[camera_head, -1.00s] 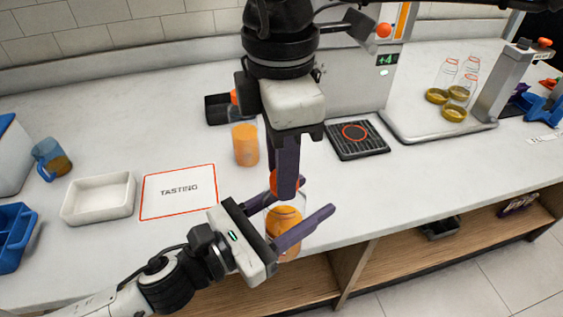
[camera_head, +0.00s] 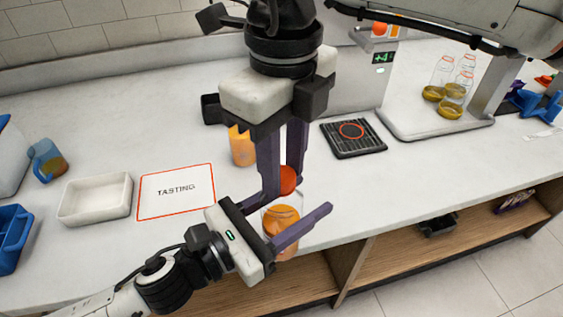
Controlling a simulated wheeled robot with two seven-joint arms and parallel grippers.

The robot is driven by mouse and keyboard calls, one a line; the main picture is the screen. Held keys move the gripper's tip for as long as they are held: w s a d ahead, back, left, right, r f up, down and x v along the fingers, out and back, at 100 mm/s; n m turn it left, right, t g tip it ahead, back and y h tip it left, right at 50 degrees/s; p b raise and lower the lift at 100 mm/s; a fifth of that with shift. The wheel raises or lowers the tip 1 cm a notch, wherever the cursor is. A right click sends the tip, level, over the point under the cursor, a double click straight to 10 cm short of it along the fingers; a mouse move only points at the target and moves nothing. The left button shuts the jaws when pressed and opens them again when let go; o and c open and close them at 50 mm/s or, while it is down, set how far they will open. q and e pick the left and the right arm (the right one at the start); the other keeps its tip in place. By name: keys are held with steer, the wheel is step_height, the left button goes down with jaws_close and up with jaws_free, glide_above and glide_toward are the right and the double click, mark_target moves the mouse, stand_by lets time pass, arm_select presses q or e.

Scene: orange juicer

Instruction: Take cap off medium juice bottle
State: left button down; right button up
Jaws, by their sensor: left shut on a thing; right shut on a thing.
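The juice bottle (camera_head: 281,217) is clear with orange juice inside and stands upright near the counter's front edge. Its orange-red cap (camera_head: 288,180) is at the top. My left gripper (camera_head: 291,224) comes in from the lower left and is shut around the bottle's body. My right gripper (camera_head: 280,188) points down from above and is shut on the cap. Its fingers hide part of the cap and the bottle's neck. I cannot tell whether the cap is still seated on the neck.
Another orange juice container (camera_head: 242,146) stands behind my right gripper. A white tray (camera_head: 96,198), a TASTING card (camera_head: 176,190) and a jug (camera_head: 47,160) lie to the left. A black drip grate (camera_head: 353,138) is to the right. The counter's right front is clear.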

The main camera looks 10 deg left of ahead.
steer(key=n, duration=0.7)
steer(key=shift+w+a+r, duration=0.1)
steer(key=shift+w, duration=0.05)
steer(key=n, duration=0.8)
steer(key=shift+w+n, duration=0.15)
steer(key=shift+n, duration=0.15)
steer(key=n, duration=0.6)
steer(key=shift+w+a+n, duration=0.1)
steer(key=shift+n, duration=0.2)
steer(key=n, duration=0.6)
steer(key=shift+n, duration=0.3)
steer(key=shift+a, duration=0.1)
steer(key=shift+r, duration=0.15)
steer(key=shift+r, duration=1)
